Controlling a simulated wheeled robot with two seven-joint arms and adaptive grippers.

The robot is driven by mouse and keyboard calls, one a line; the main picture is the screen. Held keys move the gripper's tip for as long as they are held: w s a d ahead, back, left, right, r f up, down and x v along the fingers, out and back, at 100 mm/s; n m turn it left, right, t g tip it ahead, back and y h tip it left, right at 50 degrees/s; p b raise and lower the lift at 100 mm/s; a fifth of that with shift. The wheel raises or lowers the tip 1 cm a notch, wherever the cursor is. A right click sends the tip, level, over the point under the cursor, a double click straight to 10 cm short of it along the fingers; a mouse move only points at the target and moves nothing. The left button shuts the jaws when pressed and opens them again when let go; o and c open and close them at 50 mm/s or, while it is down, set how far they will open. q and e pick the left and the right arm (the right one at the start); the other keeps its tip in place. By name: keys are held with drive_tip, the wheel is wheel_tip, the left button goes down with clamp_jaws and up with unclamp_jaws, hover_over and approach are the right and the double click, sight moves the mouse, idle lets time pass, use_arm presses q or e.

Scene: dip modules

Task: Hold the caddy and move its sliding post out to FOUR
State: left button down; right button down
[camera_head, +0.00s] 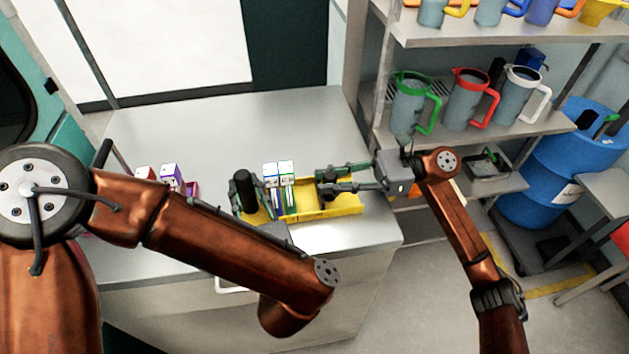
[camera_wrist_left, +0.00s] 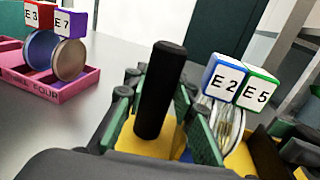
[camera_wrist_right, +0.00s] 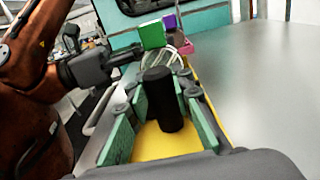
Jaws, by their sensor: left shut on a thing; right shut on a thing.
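The yellow caddy (camera_head: 345,208) lies on the grey table, holding a blue-topped module E2 (camera_wrist_left: 224,82) and a green-topped module E5 (camera_wrist_left: 258,92) side by side near its left end. A black post (camera_wrist_left: 160,95) stands at the caddy's left end; my left gripper (camera_head: 244,192) is shut on it, with green fingers on either side. A second black post (camera_wrist_right: 163,100) stands to the right of the modules; my right gripper (camera_head: 328,181) is shut on it. Any marks on the yellow caddy are hidden or too small to read. I cannot tell which post slides.
A pink caddy (camera_wrist_left: 50,92) marked FOUR stands at the left, holding modules E3 (camera_wrist_left: 40,16) and E7 (camera_wrist_left: 70,22). My left arm covers part of the table front. The table (camera_head: 220,120) behind the yellow caddy is clear. A shelf with jugs (camera_head: 470,95) stands at the right.

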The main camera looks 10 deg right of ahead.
drive_tip(key=c, duration=1.7)
unclamp_jaws()
drive_tip(key=shift+a, duration=0.1)
drive_tip(key=shift+o, duration=0.2)
drive_tip(key=d, duration=1.2)
use_arm(q)
drive_tip(key=c, duration=2)
unclamp_jaws()
drive_tip(key=shift+o, duration=0.2)
